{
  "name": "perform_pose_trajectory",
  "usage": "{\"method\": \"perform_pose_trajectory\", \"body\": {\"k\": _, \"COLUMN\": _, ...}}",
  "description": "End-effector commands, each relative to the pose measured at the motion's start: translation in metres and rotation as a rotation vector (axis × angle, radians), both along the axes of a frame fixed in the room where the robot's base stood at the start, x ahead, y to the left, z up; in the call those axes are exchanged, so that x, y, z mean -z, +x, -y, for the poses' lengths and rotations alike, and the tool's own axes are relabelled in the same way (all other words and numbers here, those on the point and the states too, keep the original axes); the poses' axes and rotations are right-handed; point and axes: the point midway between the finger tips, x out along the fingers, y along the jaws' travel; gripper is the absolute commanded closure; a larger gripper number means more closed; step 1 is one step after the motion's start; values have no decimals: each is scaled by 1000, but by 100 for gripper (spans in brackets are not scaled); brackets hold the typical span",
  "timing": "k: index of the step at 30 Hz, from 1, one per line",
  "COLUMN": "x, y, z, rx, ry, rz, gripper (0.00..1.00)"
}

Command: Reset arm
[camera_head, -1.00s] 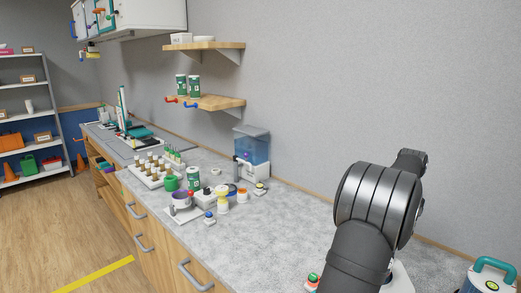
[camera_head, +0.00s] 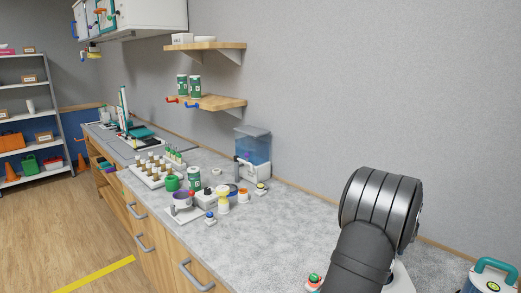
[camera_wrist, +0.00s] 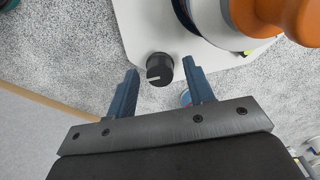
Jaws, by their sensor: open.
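My arm (camera_head: 380,210) stands at the right of the head view, over the counter, and hides my gripper there. In the wrist view my gripper (camera_wrist: 160,70) is open, with two blue fingers apart and nothing held between them. A black knob (camera_wrist: 160,72) on a white device (camera_wrist: 145,25) appears between the fingertips. I cannot tell whether the fingers touch it. A rounded orange and white object (camera_wrist: 270,15) is at the top right of the wrist view, partly cut off.
The grey counter (camera_head: 280,225) is mostly clear left of my arm. Beyond are a blue-and-clear tank (camera_head: 252,148), a vial rack (camera_head: 152,170) and several small containers. A teal-handled container (camera_head: 490,275) is at the lower right corner. The wall runs behind.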

Motion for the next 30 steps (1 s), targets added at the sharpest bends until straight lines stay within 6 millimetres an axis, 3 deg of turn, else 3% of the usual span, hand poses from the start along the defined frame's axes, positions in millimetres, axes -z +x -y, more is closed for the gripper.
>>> {"method": "perform_pose_trajectory", "body": {"k": 5, "x": -19, "y": 1, "z": 0, "rx": -8, "ry": -3, "rz": 3, "gripper": 52}}
{"method": "perform_pose_trajectory", "body": {"k": 24, "x": -143, "y": 1, "z": 0, "rx": -8, "ry": -3, "rz": 3, "gripper": 52}}
{"method": "perform_pose_trajectory", "body": {"k": 30, "x": -173, "y": 0, "z": 0, "rx": -8, "ry": -1, "rz": 1, "gripper": 52}}
